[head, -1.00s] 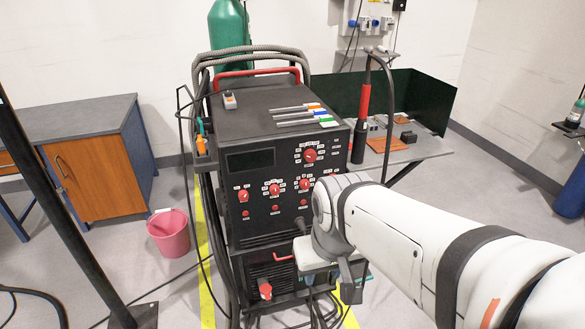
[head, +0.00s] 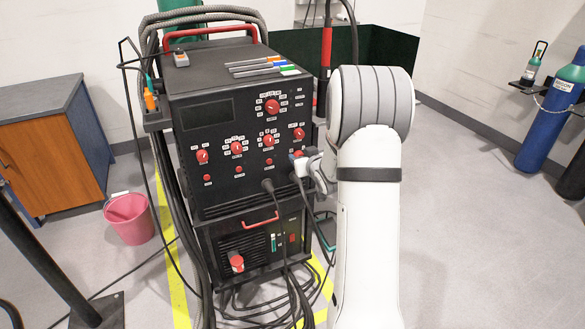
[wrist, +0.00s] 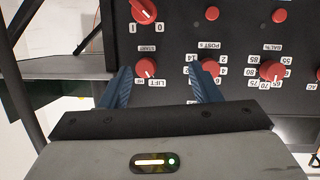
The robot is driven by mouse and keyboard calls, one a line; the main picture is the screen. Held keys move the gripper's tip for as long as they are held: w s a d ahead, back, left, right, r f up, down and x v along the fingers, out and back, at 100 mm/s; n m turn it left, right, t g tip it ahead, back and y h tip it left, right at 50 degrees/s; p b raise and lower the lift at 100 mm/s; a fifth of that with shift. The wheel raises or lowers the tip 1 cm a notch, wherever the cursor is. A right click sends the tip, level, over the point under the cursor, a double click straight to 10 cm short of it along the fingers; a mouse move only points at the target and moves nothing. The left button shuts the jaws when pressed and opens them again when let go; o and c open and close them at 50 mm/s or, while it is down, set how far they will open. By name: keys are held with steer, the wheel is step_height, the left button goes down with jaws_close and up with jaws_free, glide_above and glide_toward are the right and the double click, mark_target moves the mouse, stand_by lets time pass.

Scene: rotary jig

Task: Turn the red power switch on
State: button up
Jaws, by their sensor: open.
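The red power switch (wrist: 143,10) is a round red knob with I and 0 marks, cut by the top edge of the wrist view. Its white pointer appears to slant toward the 0. In the head view only a bit of red (head: 298,153) shows there, partly behind my gripper (head: 306,166). In the wrist view my gripper (wrist: 162,80) is open and empty. Its two blue fingers point at the panel, on either side of the START/LIFT knob (wrist: 146,67) in the picture. The switch lies beyond the fingertips. Contact with the panel cannot be told.
The black welding machine (head: 220,190) carries several other red knobs and buttons close by. Cables (head: 275,200) hang from its front just left of my gripper. A lower unit (head: 215,248) has a red handle. A pink bucket (head: 129,218) stands on the floor at left.

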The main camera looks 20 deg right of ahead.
steer(key=w+d+f+t+y+b, duration=0.2)
steer(key=d+f+t+b, duration=0.15)
steer(key=f, duration=0.55)
steer(key=w, duration=0.7)
steer(key=shift+w+r, duration=0.1)
steer(key=shift+w, duration=0.2)
steer(key=shift+c, duration=0.3)
